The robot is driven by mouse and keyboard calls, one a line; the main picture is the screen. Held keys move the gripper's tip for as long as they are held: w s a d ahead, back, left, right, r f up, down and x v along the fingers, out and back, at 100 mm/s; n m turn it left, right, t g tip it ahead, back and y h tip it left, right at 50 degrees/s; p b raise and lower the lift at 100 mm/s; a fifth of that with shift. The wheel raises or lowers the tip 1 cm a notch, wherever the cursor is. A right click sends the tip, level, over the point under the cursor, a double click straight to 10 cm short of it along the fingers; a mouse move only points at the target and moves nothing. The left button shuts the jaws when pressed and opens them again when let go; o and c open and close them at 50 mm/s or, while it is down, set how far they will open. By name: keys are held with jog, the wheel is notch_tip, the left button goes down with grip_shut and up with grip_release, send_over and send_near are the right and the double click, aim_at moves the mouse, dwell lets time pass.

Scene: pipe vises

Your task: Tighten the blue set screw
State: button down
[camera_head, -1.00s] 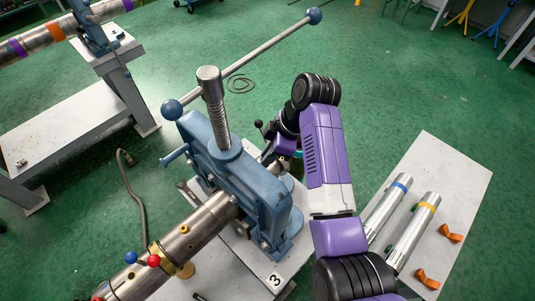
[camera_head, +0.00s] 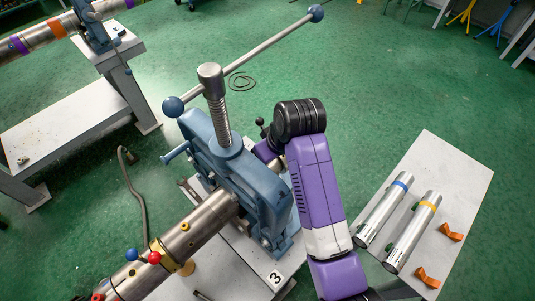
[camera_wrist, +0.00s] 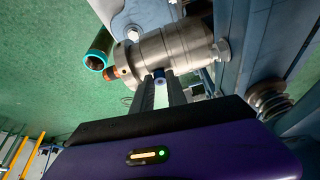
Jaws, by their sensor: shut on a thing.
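In the wrist view, my gripper (camera_wrist: 160,82) has its two dark fingers close together on a small blue set screw (camera_wrist: 164,72) at the side of a metal pipe fitting (camera_wrist: 165,52). Only a little blue shows between the fingertips. In the head view, my gripper and this screw are hidden behind the blue pipe vise (camera_head: 235,175) and my purple arm. The steel pipe (camera_head: 200,222) runs through the vise, and its near part carries a blue ball knob (camera_head: 131,255) and a red one (camera_head: 154,258).
In the wrist view, an orange-red knob (camera_wrist: 110,74) and a teal-rimmed open tube (camera_wrist: 97,50) lie left of the fitting. The vise body (camera_wrist: 268,45) is close on the right. A grey board (camera_head: 455,185) with loose pipes is right of my arm. Green floor lies beyond.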

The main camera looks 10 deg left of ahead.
jog(key=shift+r+m, duration=0.1)
jog(key=shift+m, duration=0.5)
jog(key=shift+t, duration=0.3)
jog(key=c, duration=1.3)
grip_release()
jog(key=shift+b+v, duration=0.65)
jog(key=shift+v, duration=3.3)
jog(key=shift+a, duration=0.1)
